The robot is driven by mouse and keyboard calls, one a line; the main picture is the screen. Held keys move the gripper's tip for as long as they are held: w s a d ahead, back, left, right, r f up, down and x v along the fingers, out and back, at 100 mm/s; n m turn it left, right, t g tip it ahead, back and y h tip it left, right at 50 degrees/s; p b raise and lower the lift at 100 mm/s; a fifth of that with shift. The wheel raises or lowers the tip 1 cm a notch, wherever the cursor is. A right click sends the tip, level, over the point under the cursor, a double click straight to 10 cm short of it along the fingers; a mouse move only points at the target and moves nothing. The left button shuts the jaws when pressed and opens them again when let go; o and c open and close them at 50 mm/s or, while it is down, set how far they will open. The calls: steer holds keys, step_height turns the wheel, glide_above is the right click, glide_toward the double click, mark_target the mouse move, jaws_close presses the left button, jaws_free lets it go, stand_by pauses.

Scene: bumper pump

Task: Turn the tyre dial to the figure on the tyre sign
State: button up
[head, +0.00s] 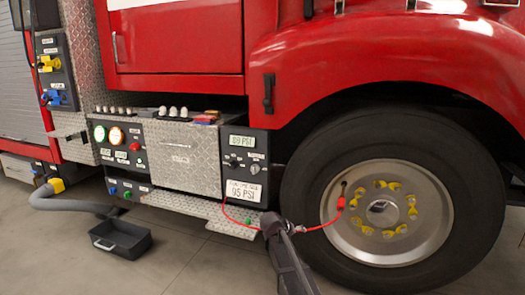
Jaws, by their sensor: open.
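A tyre panel (246,178) stands just left of the front wheel. Its display (242,141) seems to read 89 PSI, though the first digit is blurred. The tyre sign (244,191) below reads 95 PSI. Between them are a dark knob (233,163) and a paler round knob (255,169); I cannot tell which is the tyre dial, and their pointers are too small to read. My gripper (282,223) is open, below and right of the panel, apart from both knobs. Its fingertips are dark and hard to make out.
A red hose (322,226) runs from the panel, passing by my gripper, to the wheel (385,210). A diamond-plate step (190,206) juts out below the panel. A black tray (121,239) and grey hose (75,204) lie at left. The floor in front is clear.

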steer(key=s+d+f+m+g+y, duration=0.1)
steer(key=s+d+f+g+y, duration=0.1)
steer(key=s, duration=0.8)
steer(key=s+d+f+g+y, duration=0.1)
steer(key=s+g+y, duration=0.1)
steer(key=s, duration=0.9)
steer(key=s+d+f+m+g+y, duration=0.1)
steer(key=s+d+f+g+y, duration=0.15)
steer(key=s, duration=0.75)
step_height(320, 180, up, 38)
steer(key=a+p, duration=0.1)
steer(key=p, duration=3.8)
steer(key=shift+r, duration=0.25)
